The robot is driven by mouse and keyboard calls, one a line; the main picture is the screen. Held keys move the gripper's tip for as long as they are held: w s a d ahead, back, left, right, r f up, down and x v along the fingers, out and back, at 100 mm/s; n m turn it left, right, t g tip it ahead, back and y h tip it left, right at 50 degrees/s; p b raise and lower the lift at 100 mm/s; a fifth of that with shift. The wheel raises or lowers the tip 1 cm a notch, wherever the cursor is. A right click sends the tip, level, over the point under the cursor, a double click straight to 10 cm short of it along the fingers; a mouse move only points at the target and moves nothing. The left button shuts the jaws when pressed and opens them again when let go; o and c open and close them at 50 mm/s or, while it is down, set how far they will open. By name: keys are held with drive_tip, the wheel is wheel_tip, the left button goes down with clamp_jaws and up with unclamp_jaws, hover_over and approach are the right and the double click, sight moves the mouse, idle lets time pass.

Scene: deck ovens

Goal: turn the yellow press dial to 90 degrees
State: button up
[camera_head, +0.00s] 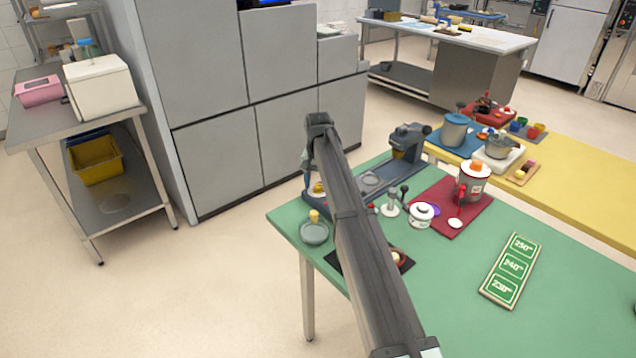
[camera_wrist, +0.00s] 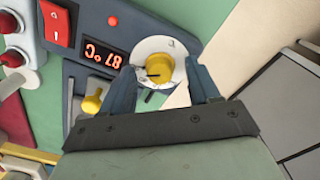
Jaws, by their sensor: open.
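The yellow press dial (camera_wrist: 159,68) shows in the wrist view, on a round white face (camera_wrist: 172,46) at the end of a dark blue-grey panel. In the head view a small yellow knob (camera_head: 318,188) shows by my fingertips, mostly behind my arm. My gripper (camera_wrist: 162,70) is open, with one finger on each side of the dial. I cannot tell whether either finger touches it. In the head view my gripper (camera_head: 309,180) is down at the green table's far left edge. The dial's scale marks are too small to read.
Beside the dial are a lit red temperature display (camera_wrist: 102,54), a red switch (camera_wrist: 55,22) and a yellow-knobbed lever (camera_wrist: 92,102). The green table (camera_head: 450,290) also bears a grey dish (camera_head: 314,233), a red mat (camera_head: 467,222) with small items, and a temperature sign (camera_head: 511,270).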

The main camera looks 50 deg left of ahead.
sight(318, 185)
drive_tip(key=c, duration=1)
drive_tip(key=shift+n, duration=0.6)
drive_tip(key=o, duration=1)
wheel_tip(318, 185, up, 14)
drive_tip(key=shift+f, duration=0.15)
